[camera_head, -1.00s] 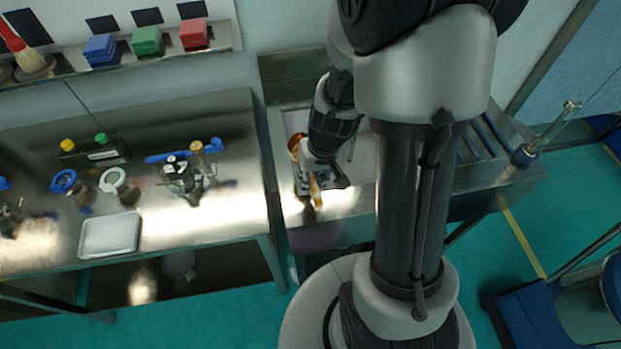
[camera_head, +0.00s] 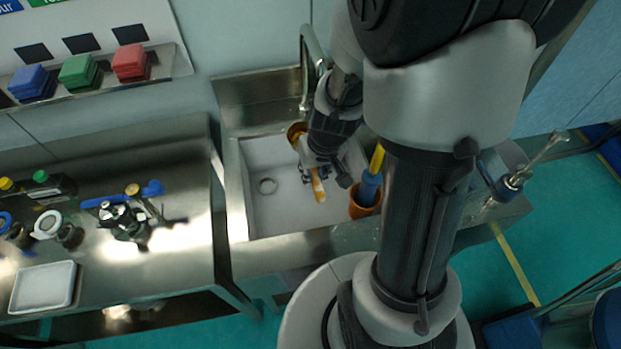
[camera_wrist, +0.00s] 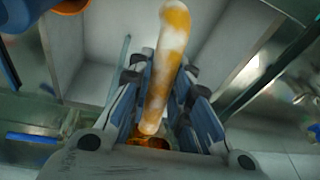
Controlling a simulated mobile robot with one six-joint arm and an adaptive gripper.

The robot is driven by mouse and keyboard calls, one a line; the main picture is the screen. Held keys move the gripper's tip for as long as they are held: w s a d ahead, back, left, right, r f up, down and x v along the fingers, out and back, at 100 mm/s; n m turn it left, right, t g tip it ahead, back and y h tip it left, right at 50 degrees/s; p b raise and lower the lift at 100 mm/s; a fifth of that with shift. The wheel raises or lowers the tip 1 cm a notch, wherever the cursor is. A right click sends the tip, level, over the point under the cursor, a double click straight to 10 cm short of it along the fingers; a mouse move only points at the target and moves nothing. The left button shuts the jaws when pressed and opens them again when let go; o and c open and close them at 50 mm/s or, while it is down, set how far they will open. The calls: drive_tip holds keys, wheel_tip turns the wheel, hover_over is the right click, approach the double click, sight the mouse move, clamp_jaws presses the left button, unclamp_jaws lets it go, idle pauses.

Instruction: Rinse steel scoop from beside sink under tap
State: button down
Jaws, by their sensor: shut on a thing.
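The steel scoop shows warm orange and white reflections. Its rounded end (camera_head: 296,131) and handle (camera_head: 317,186) show on either side of my gripper (camera_head: 318,172) in the head view. My gripper is shut on the scoop's handle, which also stands between the jaws in the wrist view (camera_wrist: 168,60). The scoop is over the sink basin (camera_head: 265,217), its rounded end close to the tap (camera_head: 304,82) in the picture. I cannot tell the height between them. No water stream is visible. My wrist hides the scoop's middle.
A brown pot (camera_head: 361,208) with a blue and yellow tool stands at the sink's right side. The left bench (camera_head: 185,235) carries bottles, a clamp stand and a white tray (camera_head: 43,287). The basin's left part is clear.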

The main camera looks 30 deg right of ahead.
drive_tip(key=w+d+f+p, duration=0.1)
drive_tip(key=w+d, duration=0.7)
drive_tip(key=w, duration=0.1)
drive_tip(key=shift+w, duration=0.15)
drive_tip(key=shift+f, duration=0.1)
idle(0.5)
drive_tip(key=shift+d, duration=0.1)
drive_tip(key=shift+s+d+b, duration=0.5)
drive_tip(key=shift+s+d, duration=0.05)
drive_tip(key=shift+s, duration=0.05)
drive_tip(key=shift+w+a, duration=0.1)
idle(0.3)
drive_tip(key=shift+w+a, duration=0.5)
drive_tip(key=shift+a, duration=0.05)
